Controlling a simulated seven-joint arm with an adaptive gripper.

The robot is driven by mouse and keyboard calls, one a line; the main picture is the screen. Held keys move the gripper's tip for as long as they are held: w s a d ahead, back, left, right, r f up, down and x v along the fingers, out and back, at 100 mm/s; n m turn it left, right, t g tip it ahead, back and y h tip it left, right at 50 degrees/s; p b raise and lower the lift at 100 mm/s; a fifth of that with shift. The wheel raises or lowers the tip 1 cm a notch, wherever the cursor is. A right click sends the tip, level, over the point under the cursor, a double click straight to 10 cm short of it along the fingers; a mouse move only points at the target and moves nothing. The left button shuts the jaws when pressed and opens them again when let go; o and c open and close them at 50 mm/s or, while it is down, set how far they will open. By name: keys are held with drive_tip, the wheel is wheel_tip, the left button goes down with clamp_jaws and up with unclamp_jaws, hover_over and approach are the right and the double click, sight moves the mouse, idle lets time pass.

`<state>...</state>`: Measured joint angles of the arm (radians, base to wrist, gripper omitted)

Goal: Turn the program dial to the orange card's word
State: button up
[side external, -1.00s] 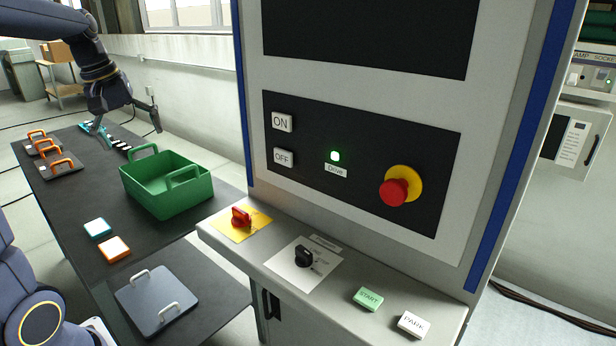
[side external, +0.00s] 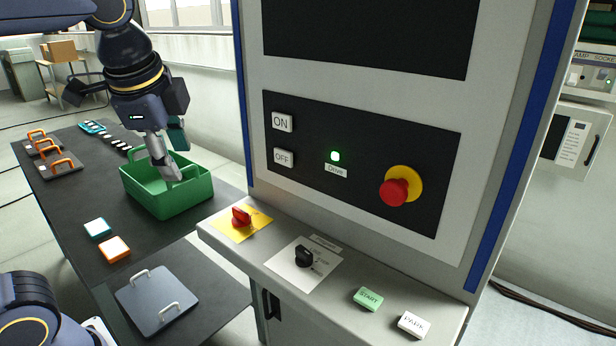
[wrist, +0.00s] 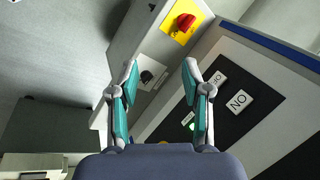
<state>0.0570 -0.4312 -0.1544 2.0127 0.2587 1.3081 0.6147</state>
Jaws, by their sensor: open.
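The program dial is a black knob (side external: 304,256) on a white plate on the machine's ledge, and it also shows in the wrist view (wrist: 146,76). The plate's words are too small to read. An orange-edged card (side external: 114,249) lies on the dark table beside a teal-edged card (side external: 97,228); no word is readable on it. My gripper (side external: 176,166) is open and empty, over the green crate in the side view, left of the dial and apart from it. In the wrist view its teal-padded fingers (wrist: 160,78) stand apart, with the dial just inside the left fingertip.
A red switch (side external: 240,217) on a yellow plate sits left of the dial. START (side external: 368,299) and PARK (side external: 413,324) buttons lie to its right. A panel above has ON, OFF, a lit green Drive lamp and a red emergency button (side external: 394,192). The green crate (side external: 180,204) stands left.

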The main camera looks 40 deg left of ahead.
drive_tip(key=w+d+r+m+g+y, duration=0.1)
drive_tip(key=w+d+r+m, duration=0.1)
drive_tip(key=w+d+m, duration=0.4)
drive_tip(key=m+g, duration=0.1)
drive_tip(key=m, duration=0.2)
hover_over(304, 251)
drive_tip(key=s+d, duration=0.2)
drive_tip(key=d, duration=0.1)
wheel_tip(304, 251, down, 4)
drive_tip(key=w+d+f+m, duration=0.1)
drive_tip(key=d+f, duration=0.3)
drive_tip(key=f, duration=0.1)
drive_tip(key=shift+g, duration=0.4)
drive_tip(key=x, duration=1.1)
drive_tip(key=a+x, duration=0.1)
drive_tip(key=x, duration=0.5)
drive_tip(key=shift+r, duration=0.1)
clamp_jaws()
